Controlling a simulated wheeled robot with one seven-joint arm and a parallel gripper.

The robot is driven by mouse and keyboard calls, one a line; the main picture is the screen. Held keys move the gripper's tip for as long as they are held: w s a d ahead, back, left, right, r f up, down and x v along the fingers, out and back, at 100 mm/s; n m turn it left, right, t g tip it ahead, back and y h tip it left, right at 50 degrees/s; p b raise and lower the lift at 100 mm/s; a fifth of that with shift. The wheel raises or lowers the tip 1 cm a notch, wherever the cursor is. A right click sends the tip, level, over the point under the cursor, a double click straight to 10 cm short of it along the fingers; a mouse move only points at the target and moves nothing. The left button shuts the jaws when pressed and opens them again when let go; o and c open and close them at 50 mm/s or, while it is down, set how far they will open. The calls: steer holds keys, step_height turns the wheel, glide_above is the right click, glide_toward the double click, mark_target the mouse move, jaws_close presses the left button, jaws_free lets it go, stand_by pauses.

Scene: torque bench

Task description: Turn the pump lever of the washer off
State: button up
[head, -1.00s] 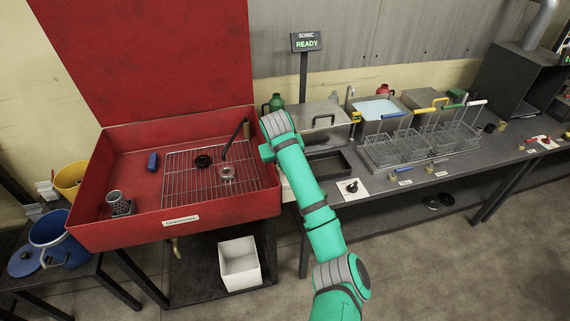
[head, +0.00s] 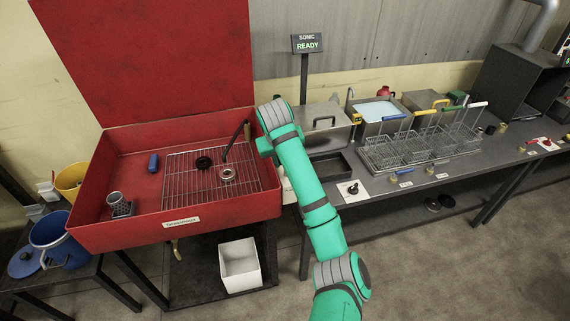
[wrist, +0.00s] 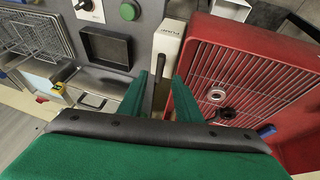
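The washer is a red basin (head: 100,226) with a raised red lid (head: 150,60); it fills the right of the wrist view (wrist: 210,40). A narrow white box with an upside-down label that seems to read PUMP (wrist: 170,36) stands between basin and bench. My gripper (wrist: 160,77) is open, its two green fingers apart at the near end of this box.
A wire grate (head: 190,185) with a black bent spout and round parts lies in the basin. To the right, the bench (head: 470,160) holds a lidded tank (head: 322,132), a dark tray (head: 330,165), a switch on a white plate (head: 352,190) and wire baskets (head: 395,152).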

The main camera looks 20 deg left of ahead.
steer(key=shift+v, duration=2.7)
